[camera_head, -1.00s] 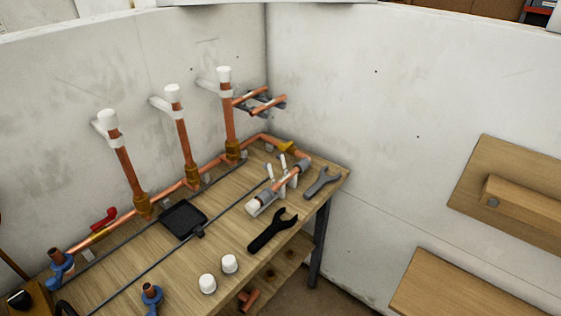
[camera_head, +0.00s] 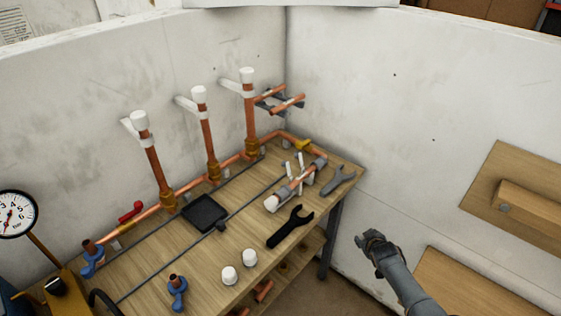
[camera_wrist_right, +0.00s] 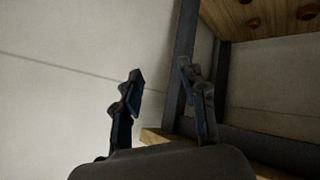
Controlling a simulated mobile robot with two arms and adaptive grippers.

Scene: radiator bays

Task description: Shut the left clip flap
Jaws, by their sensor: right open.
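On the bench, a short copper pipe (camera_head: 308,173) lies in a holder with grey ends. Slim white clip flaps stand up along it: the left clip flap (camera_head: 287,168) and another (camera_head: 301,159) just right of it. Both look raised, though they are small here. My right gripper (camera_head: 370,242) is in front of the right wall, right of and below the bench corner, well apart from the flaps. In the right wrist view it (camera_wrist_right: 162,100) is open with nothing between its fingers. My left gripper is not in view.
The bench (camera_head: 240,228) holds a black wrench (camera_head: 290,228), a grey wrench (camera_head: 338,180), white caps (camera_head: 239,265) and a black tray (camera_head: 204,213). Upright copper pipes (camera_head: 207,146) stand along the back. A bench leg (camera_head: 330,243) and wooden boards (camera_head: 470,285) flank my right gripper.

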